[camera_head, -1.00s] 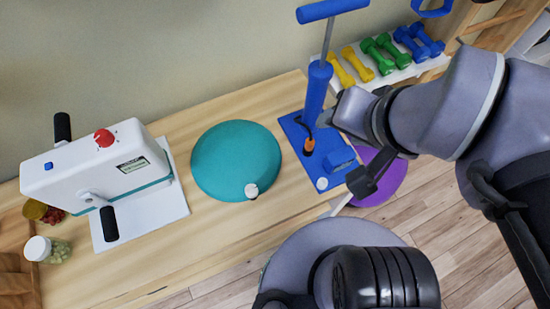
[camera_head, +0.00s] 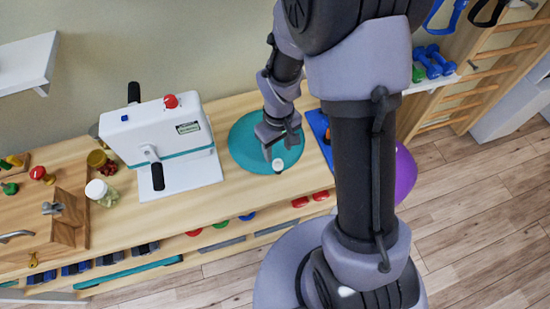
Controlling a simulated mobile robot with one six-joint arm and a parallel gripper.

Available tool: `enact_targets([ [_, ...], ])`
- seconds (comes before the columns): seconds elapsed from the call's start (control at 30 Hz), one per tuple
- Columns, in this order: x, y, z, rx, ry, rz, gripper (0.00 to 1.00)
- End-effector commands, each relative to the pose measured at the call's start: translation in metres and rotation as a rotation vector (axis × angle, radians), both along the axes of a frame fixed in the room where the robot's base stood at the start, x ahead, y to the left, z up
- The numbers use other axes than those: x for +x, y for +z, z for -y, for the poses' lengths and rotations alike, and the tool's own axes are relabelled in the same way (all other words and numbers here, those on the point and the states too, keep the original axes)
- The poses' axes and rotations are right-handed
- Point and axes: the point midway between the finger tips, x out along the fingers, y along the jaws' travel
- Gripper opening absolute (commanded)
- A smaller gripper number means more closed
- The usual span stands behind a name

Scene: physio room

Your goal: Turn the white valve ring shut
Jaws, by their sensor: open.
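The white valve ring (camera_head: 278,165) sits at the near edge of the round teal cushion (camera_head: 244,148), which lies on the wooden bench. My gripper (camera_head: 279,147) is over the right part of the cushion, open and pointing down, just behind the valve ring in the picture. Nothing shows between its fingers. I cannot tell the height of the fingertips above the cushion or whether they touch it.
A white pedal machine (camera_head: 157,137) with black handles and a red knob stands left of the cushion. A blue pump base (camera_head: 321,128) is at the right, mostly hidden by my arm. A white-lidded jar (camera_head: 97,189) stands farther left. Shelves (camera_head: 215,252) lie below the bench top.

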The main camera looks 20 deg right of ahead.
Motion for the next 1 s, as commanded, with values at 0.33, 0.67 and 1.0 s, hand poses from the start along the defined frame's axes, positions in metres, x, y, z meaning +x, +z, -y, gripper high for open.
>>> enact_targets([
  [0.33, 0.000, -0.066, 0.000, 0.000, -0.001, -0.001, 0.52],
  [0.67, 0.000, -0.070, 0.000, 0.000, -0.001, 0.000, 0.52],
  [1.0, 0.000, -0.070, 0.000, 0.000, -0.002, 0.000, 0.00],
])
